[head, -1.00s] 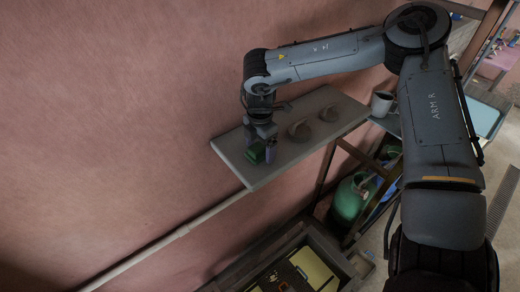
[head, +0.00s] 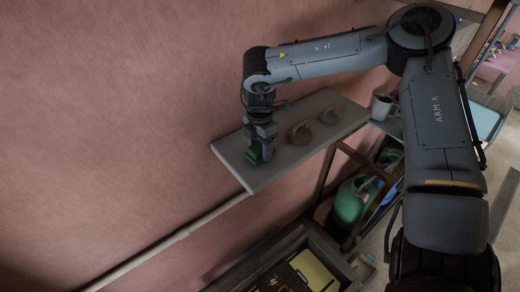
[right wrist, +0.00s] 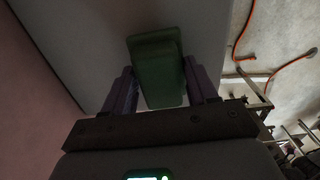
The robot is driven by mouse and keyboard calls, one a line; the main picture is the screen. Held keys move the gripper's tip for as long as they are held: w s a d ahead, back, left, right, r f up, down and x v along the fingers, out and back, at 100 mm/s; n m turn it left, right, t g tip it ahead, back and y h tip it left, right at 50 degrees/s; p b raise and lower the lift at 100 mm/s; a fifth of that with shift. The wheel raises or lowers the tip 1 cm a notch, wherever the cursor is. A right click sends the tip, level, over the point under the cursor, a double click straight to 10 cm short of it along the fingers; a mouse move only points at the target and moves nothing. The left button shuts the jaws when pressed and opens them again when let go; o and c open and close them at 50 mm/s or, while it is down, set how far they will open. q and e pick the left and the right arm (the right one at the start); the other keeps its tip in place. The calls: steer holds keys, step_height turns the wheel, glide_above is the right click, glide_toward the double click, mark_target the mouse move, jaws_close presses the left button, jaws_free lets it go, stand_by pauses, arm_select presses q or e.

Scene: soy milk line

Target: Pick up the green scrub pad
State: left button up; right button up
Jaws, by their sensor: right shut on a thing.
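The green scrub pad (head: 253,156) is at the left end of a grey wall shelf (head: 285,166). My right gripper (head: 262,152) points down over that end of the shelf and is shut on the pad. In the right wrist view the pad (right wrist: 157,68) sits between the two purple-grey fingers, which flank it at its lower part. I cannot tell whether the pad touches the shelf or is just above it. My left gripper does not show in the head view.
A cup (head: 382,106) stands beyond the shelf's right end. A green tank (head: 350,200) is below. A pink wall (head: 120,120) runs behind the shelf.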

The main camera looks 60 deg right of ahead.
step_height(320, 180, up, 16)
steer(key=f+b, duration=0.1)
step_height(320, 180, up, 7)
glide_above(260, 145)
steer(key=shift+a+r+p, duration=0.1)
steer(key=shift+r+p, duration=2.15)
steer(key=shift+r, duration=0.2)
steer(key=o, duration=0.4)
steer(key=c, duration=0.3)
steer(key=shift+s, duration=0.1)
